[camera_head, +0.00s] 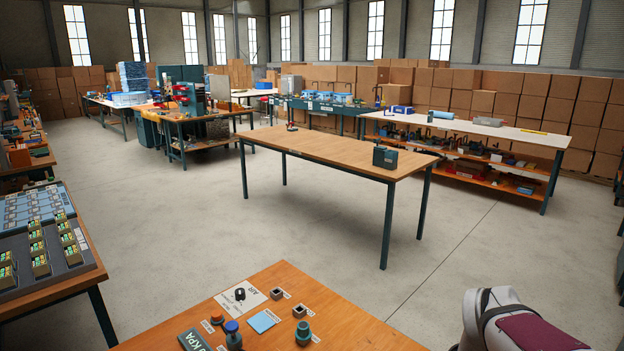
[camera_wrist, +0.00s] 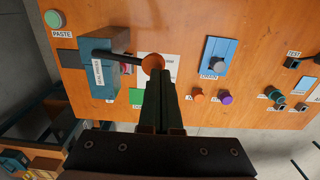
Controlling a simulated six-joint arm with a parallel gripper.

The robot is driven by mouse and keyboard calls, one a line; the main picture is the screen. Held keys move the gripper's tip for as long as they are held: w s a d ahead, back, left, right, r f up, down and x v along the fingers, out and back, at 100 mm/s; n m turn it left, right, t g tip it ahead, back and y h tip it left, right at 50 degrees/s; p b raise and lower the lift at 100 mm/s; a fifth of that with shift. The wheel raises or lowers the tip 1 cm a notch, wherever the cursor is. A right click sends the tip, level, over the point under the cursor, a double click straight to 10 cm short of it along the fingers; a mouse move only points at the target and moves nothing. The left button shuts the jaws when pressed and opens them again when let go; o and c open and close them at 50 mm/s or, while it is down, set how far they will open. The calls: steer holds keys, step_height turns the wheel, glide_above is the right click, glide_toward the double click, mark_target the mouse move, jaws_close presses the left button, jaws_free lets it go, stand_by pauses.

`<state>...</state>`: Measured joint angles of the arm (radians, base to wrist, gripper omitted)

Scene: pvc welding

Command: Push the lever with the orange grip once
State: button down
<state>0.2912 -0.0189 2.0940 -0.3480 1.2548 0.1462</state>
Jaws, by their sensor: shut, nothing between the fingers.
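The lever's orange round grip (camera_wrist: 153,63) shows in the wrist view, at the end of a thin dark rod that comes out of a blue-grey box (camera_wrist: 98,62) with a white label. My gripper (camera_wrist: 160,74) is shut and empty, its dark fingers reaching up from the bottom of the wrist view. The fingertips are right by the lower right side of the orange grip and seem to overlap it; I cannot tell whether they touch. The lever and gripper do not show in the head view.
The wooden panel bench (camera_head: 300,285) carries other controls. In the wrist view, a green button (camera_wrist: 54,19) is at upper left, a blue plate with a knob (camera_wrist: 217,66) to the right, and orange (camera_wrist: 197,96) and purple (camera_wrist: 226,98) buttons close right of my fingers.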

step_height(320, 180, down, 8)
stand_by(2.2)
steer(key=shift+r, duration=4.55)
